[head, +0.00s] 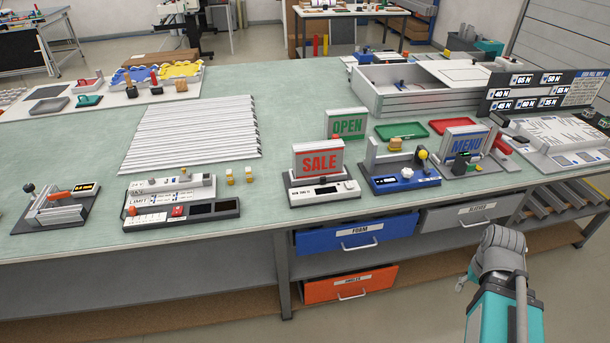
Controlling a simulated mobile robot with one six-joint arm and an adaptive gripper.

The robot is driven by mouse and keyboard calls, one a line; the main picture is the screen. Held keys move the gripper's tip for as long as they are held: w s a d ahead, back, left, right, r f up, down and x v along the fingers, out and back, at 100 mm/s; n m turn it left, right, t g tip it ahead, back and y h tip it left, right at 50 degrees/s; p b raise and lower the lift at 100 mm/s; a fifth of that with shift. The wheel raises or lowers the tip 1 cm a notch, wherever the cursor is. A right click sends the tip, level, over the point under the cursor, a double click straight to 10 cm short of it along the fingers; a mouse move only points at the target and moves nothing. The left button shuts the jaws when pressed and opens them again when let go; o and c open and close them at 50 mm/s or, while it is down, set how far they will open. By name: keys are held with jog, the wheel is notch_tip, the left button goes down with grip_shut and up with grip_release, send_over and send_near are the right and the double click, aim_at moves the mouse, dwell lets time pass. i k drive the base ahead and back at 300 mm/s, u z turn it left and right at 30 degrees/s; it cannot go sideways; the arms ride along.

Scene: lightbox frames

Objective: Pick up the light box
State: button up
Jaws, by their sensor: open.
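Several sign boxes that look like light boxes stand on the green bench top. A box with blue MENU lettering (466,145) stands farther right, partly hidden by a dark fixture. Which one the task means cannot be told. My arm rises at the lower right, in front of the bench and apart from all the boxes. I cannot make out gripper fingers on it.
A blue fixture (401,181) stands right of the SALE box. A LIMIT device (181,213) stands to its left. Green and red trays (401,131) and a large grey case (421,101) lie behind. Drawers (357,233) sit below the bench edge.

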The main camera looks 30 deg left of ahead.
aim_at(323, 158)
jog(key=k, duration=0.65)
jog(key=u, duration=1.7)
jog(key=i, duration=1.1)
jog(key=u, duration=0.05)
